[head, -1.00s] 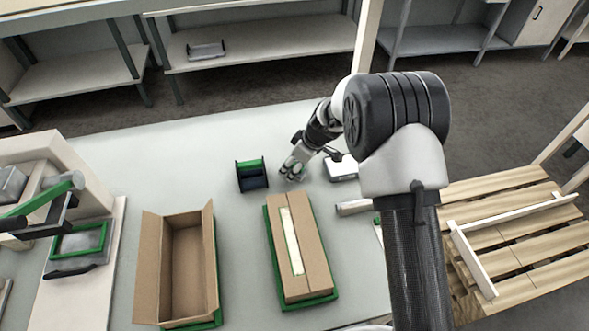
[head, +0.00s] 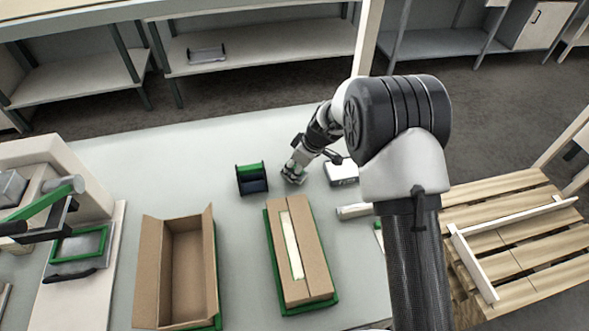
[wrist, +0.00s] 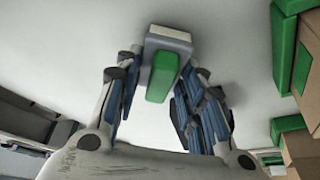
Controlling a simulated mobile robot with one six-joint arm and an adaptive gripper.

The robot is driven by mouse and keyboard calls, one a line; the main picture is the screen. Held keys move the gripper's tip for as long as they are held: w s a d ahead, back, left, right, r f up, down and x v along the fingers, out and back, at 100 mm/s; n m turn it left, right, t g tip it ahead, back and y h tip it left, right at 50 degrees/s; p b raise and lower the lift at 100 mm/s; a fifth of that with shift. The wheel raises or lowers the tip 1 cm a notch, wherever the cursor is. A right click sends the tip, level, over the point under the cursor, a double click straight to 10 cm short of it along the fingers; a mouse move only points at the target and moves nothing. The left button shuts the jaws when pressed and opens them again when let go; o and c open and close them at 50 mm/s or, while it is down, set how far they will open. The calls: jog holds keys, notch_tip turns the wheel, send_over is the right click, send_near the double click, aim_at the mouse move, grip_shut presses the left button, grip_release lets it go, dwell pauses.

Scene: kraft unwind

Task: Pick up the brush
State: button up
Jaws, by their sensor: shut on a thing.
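The brush (wrist: 163,76) shows in the wrist view between my fingers, with a green handle, a grey body and a pale strip at its far end. My gripper (wrist: 160,92) has its fingers on both sides of it and is shut on it. In the head view my gripper (head: 293,174) is low over the grey table, and the brush is mostly hidden by the fingers there. I cannot tell whether the brush touches the table.
A green and dark holder (head: 252,180) stands close left of my gripper, and a pale box (head: 341,173) close right. A pale roll (head: 354,211), a closed carton (head: 310,262) and an open carton (head: 152,270) lie nearer. The table's back left is clear.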

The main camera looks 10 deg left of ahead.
aim_at(295, 167)
notch_tip(295, 167, up, 20)
jog(key=p, duration=0.4)
jog(key=shift+f, duration=0.25)
jog(key=o, duration=0.6)
jog(key=c, duration=0.4)
jog(key=shift+o, duration=0.2)
